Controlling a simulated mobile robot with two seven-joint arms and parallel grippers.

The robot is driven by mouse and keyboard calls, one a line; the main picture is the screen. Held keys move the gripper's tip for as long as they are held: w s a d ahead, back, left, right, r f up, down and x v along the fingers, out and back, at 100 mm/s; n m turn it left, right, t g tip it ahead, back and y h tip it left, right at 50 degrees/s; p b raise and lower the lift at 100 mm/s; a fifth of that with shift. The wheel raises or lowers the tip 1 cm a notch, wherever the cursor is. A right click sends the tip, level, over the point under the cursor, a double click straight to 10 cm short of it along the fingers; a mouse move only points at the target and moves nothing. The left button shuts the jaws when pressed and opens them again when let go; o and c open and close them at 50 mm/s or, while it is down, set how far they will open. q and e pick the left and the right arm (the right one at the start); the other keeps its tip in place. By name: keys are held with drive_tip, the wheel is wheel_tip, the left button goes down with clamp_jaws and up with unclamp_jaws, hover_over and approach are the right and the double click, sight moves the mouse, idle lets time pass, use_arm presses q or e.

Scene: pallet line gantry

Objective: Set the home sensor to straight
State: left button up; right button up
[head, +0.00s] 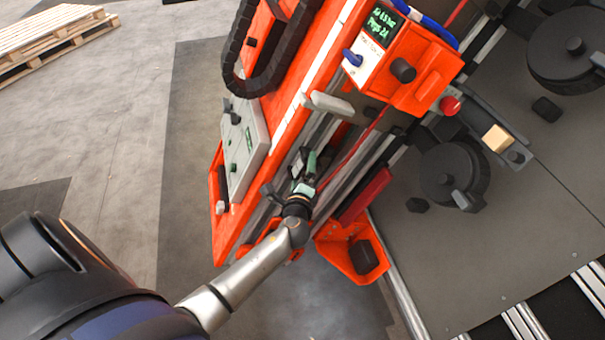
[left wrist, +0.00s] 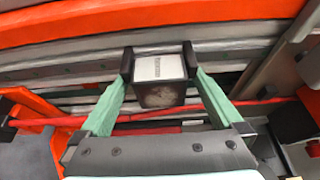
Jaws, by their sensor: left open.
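A small dark block with a white printed label, which looks like the home sensor (left wrist: 160,72), sits against the grey rail in the left wrist view. The label's text is too small to read. My left gripper (left wrist: 158,64) has its pale green fingers with dark tips on either side of the block. The jaws are open; I cannot tell whether a tip touches it. In the head view the left gripper (head: 305,165) reaches to the rails on the orange gantry, and it largely hides the block there. My right gripper is not in view.
A grey panel (head: 244,152) lies left of the rails, with a black cable chain (head: 236,62) above.

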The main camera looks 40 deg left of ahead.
use_arm(q)
drive_tip(key=v, duration=1.2)
drive_tip(key=shift+s, duration=0.15)
drive_tip(key=s+d+f+n+g+h+p, duration=0.2)
drive_tip(key=s+d+f+n+h+p, duration=0.1)
drive_tip(key=s+n, duration=0.4)
drive_tip(key=s+d+f+n+g+h+p, duration=0.2)
drive_tip(key=s+d+n+h+p, duration=0.3)
drive_tip(key=s+d+n+h, duration=0.2)
drive_tip(key=shift+s+d+f+n+g+p, duration=0.3)
drive_tip(key=shift+s+d+f+n, duration=0.15)
drive_tip(key=shift+d+n, duration=0.3)
